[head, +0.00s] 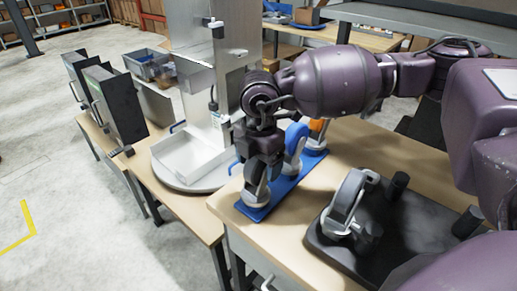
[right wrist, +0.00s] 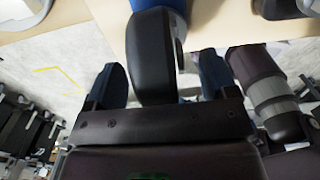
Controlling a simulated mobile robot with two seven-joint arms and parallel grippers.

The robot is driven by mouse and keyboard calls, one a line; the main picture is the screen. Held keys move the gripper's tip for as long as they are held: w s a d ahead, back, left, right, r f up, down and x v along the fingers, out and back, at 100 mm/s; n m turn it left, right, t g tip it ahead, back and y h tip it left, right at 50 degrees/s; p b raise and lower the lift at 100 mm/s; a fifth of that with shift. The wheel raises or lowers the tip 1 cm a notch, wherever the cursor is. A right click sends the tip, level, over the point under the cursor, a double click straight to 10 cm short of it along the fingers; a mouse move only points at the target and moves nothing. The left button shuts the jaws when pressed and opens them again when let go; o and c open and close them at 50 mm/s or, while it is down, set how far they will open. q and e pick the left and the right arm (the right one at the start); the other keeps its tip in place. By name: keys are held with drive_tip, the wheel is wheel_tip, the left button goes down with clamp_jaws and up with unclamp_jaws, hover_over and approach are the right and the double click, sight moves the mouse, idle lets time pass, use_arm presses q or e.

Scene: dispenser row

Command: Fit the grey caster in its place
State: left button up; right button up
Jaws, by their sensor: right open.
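The blue plate (head: 283,189) on the table carries a row of casters, with a blue one (head: 295,145) and an orange one (head: 318,130) at its far end. My right gripper (head: 262,182) is down over the plate's near end, open around a dark grey caster (right wrist: 155,55) that stands there on a pale round base (head: 254,199). In the right wrist view the wheel is between the parted fingers; its seat is hidden. A lighter grey caster (head: 347,196) stands on the black tray (head: 335,253). My left gripper is not in view.
Dark upright posts (head: 397,184) stand on the black tray. A round turntable with a metal tray (head: 190,163) and a tall column lies left of the plate. Dark dispenser bins (head: 120,105) are further left. The wooden table (head: 235,212) is bare near its left corner.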

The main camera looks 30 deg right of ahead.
drive_tip(key=shift+f, duration=0.45)
